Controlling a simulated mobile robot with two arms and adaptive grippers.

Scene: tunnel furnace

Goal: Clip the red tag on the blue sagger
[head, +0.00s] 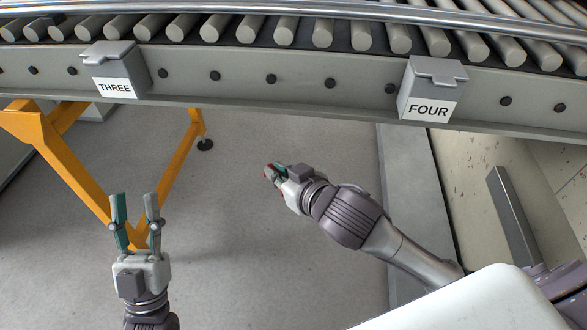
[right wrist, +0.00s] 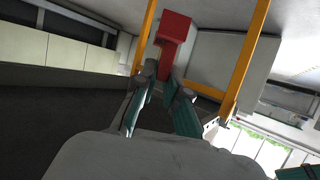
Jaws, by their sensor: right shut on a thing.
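The red tag (right wrist: 174,28) is between the fingertips of my right gripper (right wrist: 164,80) in the right wrist view. That gripper is shut on its narrow lower part, and the wider red block stands out beyond the fingers. In the head view only a small bit of red shows at the tip of my right gripper (head: 274,172), which is over the grey floor in front of the conveyor. My left gripper (head: 136,207) is at the lower left of the head view, with its fingers apart and nothing between them. I see no blue sagger in either view.
A roller conveyor (head: 270,78) crosses the top of the head view. Grey boxes labelled THREE (head: 112,68) and FOUR (head: 431,88) are fixed on its side rail. A yellow leg frame (head: 64,160) stands at the left. Open floor (head: 240,240) lies between my grippers.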

